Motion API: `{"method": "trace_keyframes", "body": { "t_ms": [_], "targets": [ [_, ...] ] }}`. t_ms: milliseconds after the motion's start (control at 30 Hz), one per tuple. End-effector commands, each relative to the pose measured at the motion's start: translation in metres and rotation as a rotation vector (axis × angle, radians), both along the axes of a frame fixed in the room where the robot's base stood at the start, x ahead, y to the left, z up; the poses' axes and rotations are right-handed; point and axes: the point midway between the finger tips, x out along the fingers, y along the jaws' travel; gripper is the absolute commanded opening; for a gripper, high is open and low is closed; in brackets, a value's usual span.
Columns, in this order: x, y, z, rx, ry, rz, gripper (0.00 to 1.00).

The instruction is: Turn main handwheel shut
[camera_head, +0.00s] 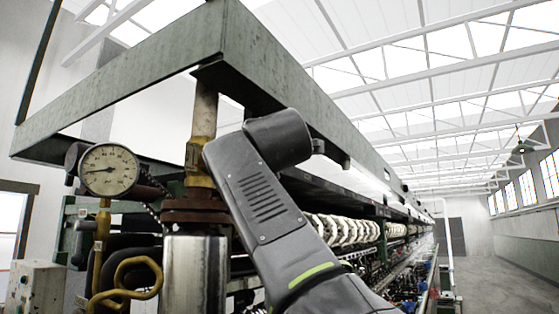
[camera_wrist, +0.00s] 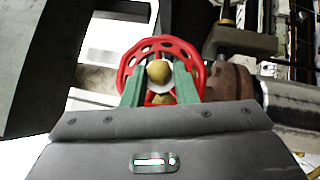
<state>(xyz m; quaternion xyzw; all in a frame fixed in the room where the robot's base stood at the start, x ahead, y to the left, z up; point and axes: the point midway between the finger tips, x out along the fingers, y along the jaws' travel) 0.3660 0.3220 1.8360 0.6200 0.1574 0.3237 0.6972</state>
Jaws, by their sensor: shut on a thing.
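A red handwheel (camera_wrist: 189,52) with holes around its rim shows in the wrist view, just beyond my gripper. A rounded brass-coloured hub (camera_wrist: 158,71) is at its middle. My gripper (camera_wrist: 159,82) has its two green fingers on either side of the hub area, shut on the handwheel. The exact contact is partly hidden by the fingers and the gripper body.
In the head view, a pressure gauge (camera_head: 109,170), a rusty flanged pipe (camera_head: 195,209) and yellow bent tubing (camera_head: 137,277) stand at the left. A green overhead frame (camera_head: 120,95) hangs close above my arm. A row of white reels (camera_head: 345,229) runs back. The aisle (camera_head: 500,270) at the right is clear.

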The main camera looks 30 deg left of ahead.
Motion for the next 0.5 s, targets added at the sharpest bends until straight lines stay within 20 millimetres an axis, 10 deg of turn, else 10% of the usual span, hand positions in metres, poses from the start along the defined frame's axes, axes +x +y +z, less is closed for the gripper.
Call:
{"method": "trace_keyframes", "body": {
  "t_ms": [467,500],
  "targets": [
    [0.0003,0.0002,-0.0001,0.001,0.015,0.000,0.04],
    [0.0003,0.0002,-0.0001,0.001,0.015,0.000,0.30]
  ]
}}
